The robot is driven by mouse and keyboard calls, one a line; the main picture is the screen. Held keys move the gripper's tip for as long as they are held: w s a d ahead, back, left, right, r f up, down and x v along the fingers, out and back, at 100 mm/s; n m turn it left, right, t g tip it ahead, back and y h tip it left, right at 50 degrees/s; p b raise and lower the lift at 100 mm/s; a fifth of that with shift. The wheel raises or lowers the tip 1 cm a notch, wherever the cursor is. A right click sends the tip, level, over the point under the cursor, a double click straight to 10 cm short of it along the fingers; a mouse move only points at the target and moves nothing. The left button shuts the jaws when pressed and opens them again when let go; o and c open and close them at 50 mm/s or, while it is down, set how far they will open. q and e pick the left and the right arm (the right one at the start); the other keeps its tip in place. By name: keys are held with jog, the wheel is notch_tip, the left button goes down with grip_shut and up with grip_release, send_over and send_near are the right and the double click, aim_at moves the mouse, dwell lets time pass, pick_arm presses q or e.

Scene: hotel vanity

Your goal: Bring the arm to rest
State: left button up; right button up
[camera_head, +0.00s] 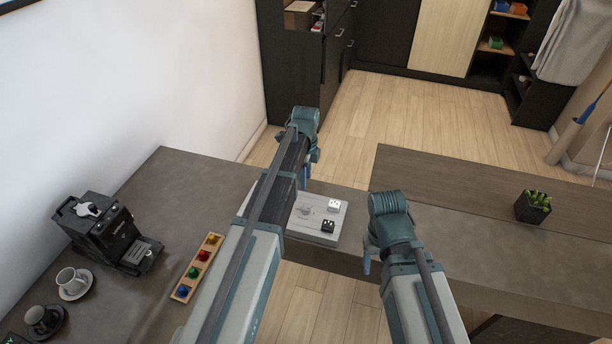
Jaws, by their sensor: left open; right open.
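My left arm reaches up from the bottom of the head view, over the counter. My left gripper (305,180) points down past the arm's far end, by the counter's inner edge; it is open, mostly hidden by the arm, and I see nothing held in it. My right arm comes in from the bottom, right of centre. My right gripper (367,264) hangs at the left of its wrist, near the front edge of the counter; it is open, only partly visible, and I see nothing held in it.
A grey panel (304,231) with a white and a black block lies between the arms. A coffee machine (105,235), cups (72,280) and a wooden tray (180,291) of coloured pieces stand left. A potted plant (533,207) stands right. The right counter (460,215) is mostly clear.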

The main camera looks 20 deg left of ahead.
pick_arm(q)
jog(key=s+d+n, duration=0.6)
jog(key=s+n, duration=0.1)
jog(key=s, duration=0.5)
jog(key=s+d+n+y, duration=0.1)
jog(key=s+d+n, duration=0.6)
jog(key=s, duration=0.6)
jog(key=shift+d+n, duration=0.3)
jog(key=shift+n, duration=0.1)
jog(key=shift+r, duration=0.1)
